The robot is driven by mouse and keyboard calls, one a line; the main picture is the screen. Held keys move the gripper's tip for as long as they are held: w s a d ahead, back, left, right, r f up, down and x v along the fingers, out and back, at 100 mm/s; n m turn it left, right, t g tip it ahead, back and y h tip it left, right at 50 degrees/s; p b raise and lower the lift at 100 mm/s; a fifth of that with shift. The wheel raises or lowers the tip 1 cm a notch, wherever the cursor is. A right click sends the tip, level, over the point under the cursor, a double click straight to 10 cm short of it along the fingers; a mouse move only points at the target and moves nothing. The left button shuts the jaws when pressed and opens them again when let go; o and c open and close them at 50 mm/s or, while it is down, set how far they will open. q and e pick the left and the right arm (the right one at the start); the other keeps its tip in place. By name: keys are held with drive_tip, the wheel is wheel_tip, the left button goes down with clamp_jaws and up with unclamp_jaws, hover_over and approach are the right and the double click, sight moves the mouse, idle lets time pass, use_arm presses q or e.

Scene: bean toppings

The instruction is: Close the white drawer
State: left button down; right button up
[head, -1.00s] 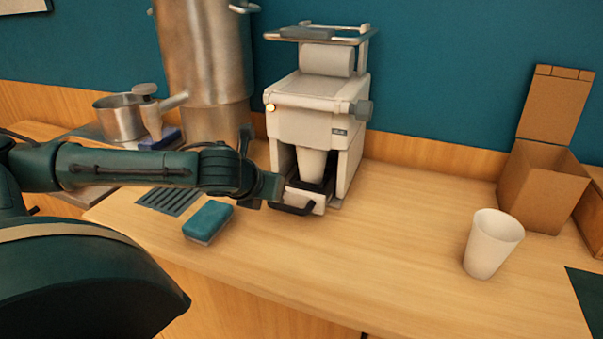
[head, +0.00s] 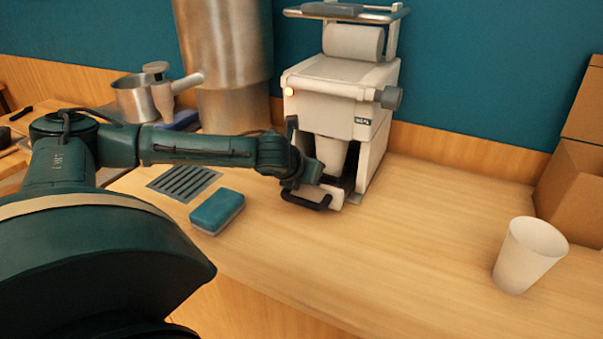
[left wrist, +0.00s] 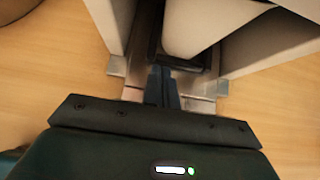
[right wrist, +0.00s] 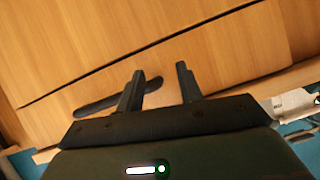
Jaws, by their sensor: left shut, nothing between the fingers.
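The drawer stands out a little from the machine. My right gripper (right wrist: 157,75) is open and empty, facing wooden cabinet fronts in the right wrist view.
Another white cup (head: 528,256) stands at the right, near a cardboard box (head: 575,190). The counter between is clear.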

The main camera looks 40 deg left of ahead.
use_arm(q)
drive_tip(key=shift+w+f, duration=0.2)
